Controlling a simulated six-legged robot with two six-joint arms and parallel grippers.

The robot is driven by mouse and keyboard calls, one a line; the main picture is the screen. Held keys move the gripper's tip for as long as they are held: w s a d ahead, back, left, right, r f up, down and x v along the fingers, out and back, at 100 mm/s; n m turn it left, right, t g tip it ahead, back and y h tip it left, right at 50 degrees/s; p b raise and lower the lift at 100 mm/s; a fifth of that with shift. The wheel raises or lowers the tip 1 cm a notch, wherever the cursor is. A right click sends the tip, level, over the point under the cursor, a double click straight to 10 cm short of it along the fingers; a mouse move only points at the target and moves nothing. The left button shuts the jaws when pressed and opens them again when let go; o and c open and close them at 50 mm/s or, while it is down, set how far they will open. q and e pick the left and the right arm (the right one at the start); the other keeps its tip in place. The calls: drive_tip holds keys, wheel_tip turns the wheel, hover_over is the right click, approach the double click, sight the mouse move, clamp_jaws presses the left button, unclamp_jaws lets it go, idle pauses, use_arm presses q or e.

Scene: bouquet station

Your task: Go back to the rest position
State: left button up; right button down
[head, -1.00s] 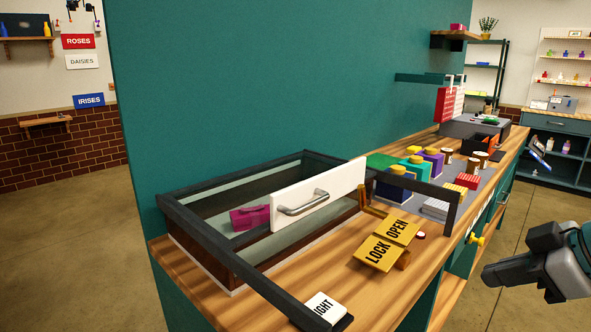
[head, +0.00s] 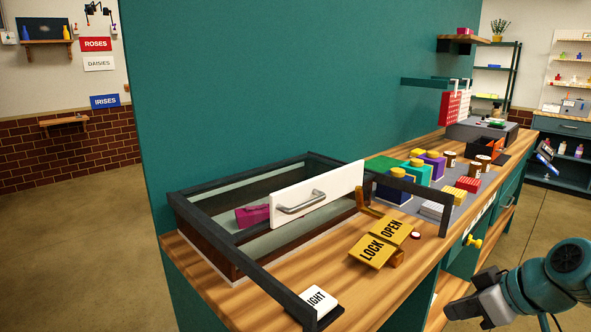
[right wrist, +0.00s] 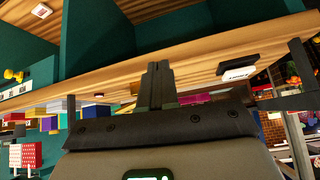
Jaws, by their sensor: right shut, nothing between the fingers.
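My right gripper (head: 462,310) shows at the lower right of the head view, in front of the counter's front edge and apart from it. In the right wrist view its two fingers (right wrist: 158,82) are together with nothing between them. My left gripper is in neither view.
The wooden counter (head: 335,285) holds a framed case (head: 200,237) with a white handled panel (head: 320,194), a yellow LOCK/OPEN sign (head: 375,247) and several coloured boxes (head: 425,167). A yellow knob (head: 473,241) sticks out at the front. The floor (head: 75,230) at left is clear.

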drive_tip(key=s+a+f+m+g+p, duration=0.1)
drive_tip(key=a+f+m+p, duration=0.15)
drive_tip(key=f, duration=0.55)
drive_tip(key=s+a+f+m+g+p, duration=0.1)
drive_tip(key=a+f, duration=0.3)
drive_tip(key=f, duration=0.4)
drive_tip(key=s+a+f+m+g+p, duration=0.2)
drive_tip(key=a+f, duration=0.1)
drive_tip(key=f, duration=0.5)
drive_tip(key=s+a+f+m+g+p, duration=0.1)
drive_tip(key=s+a+f, duration=0.3)
drive_tip(key=s, duration=0.4)
drive_tip(key=s+a+f+m+g+p, duration=0.1)
drive_tip(key=s+a+f, duration=0.3)
drive_tip(key=s, duration=0.5)
drive_tip(key=shift+a+f+m+p, duration=0.25)
drive_tip(key=shift+f+m+p, duration=0.2)
drive_tip(key=shift+f+p, duration=0.15)
